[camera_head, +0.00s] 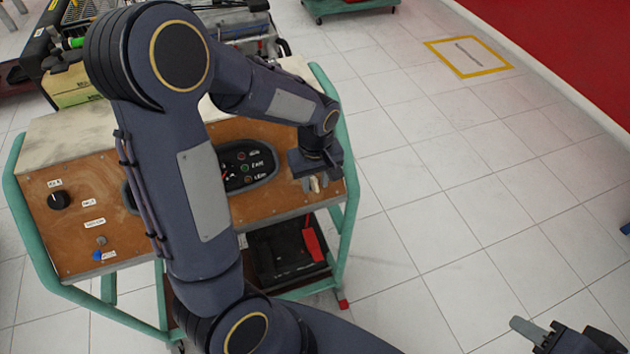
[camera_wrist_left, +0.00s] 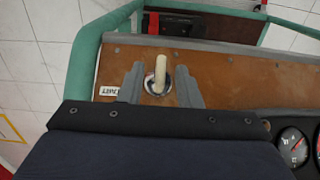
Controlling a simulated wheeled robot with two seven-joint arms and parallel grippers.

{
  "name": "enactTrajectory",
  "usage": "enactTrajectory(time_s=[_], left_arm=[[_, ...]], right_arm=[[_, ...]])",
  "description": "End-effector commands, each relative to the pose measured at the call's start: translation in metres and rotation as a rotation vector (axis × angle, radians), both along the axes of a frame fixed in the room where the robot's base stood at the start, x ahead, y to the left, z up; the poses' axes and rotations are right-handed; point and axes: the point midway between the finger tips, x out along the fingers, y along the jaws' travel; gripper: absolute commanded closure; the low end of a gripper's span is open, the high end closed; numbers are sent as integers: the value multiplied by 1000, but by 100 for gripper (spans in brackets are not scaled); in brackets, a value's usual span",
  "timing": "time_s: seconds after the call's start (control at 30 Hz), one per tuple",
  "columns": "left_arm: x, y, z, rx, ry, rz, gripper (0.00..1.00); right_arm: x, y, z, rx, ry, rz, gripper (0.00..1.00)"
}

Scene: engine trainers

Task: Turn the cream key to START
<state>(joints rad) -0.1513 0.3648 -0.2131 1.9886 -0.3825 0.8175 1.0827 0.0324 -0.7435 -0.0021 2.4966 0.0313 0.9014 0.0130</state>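The cream key (camera_wrist_left: 160,70) stands in a round metal switch (camera_wrist_left: 151,88) on the brown panel in the left wrist view. A small cream part of the key (camera_head: 314,184) shows in the head view below my left gripper (camera_head: 316,183). In the left wrist view my left gripper (camera_wrist_left: 160,90) is open, with one grey finger on each side of the key and visible gaps between. A white label (camera_wrist_left: 109,91) lies left of the switch, its text too small to read surely. My right gripper (camera_head: 529,331) is at the bottom right, partly cut off, away from the panel.
The brown panel (camera_head: 75,235) sits in a green tubular frame (camera_head: 35,245). It carries a black knob (camera_head: 59,200), a blue control (camera_head: 97,255) and a gauge cluster (camera_head: 250,165). A black box (camera_head: 275,255) with a red part sits below. Open tiled floor lies to the right.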

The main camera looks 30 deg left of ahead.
Motion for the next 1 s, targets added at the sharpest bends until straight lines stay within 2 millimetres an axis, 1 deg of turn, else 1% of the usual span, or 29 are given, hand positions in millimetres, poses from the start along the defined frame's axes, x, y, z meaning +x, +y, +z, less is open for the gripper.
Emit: enactTrajectory(time_s=[0.1, 0.37, 0.47, 0.6, 1.0], left_arm=[[-1, 0, -8, -1, 2, 0, 69], [0, 0, -9, -1, -1, 0, 69], [0, 0, -9, -1, -1, -1, 81], [0, 0, -9, -1, -1, -1, 99], [0, 0, -8, 16, 18, -23, 100]], right_arm=[[0, 0, 0, 0, 0, 0, 61], [0, 0, 0, 0, 0, 0, 61], [0, 0, 0, 0, 0, 0, 61], [0, 0, 0, 0, 0, 0, 61], [0, 0, 2, 0, 0, 0, 61]])
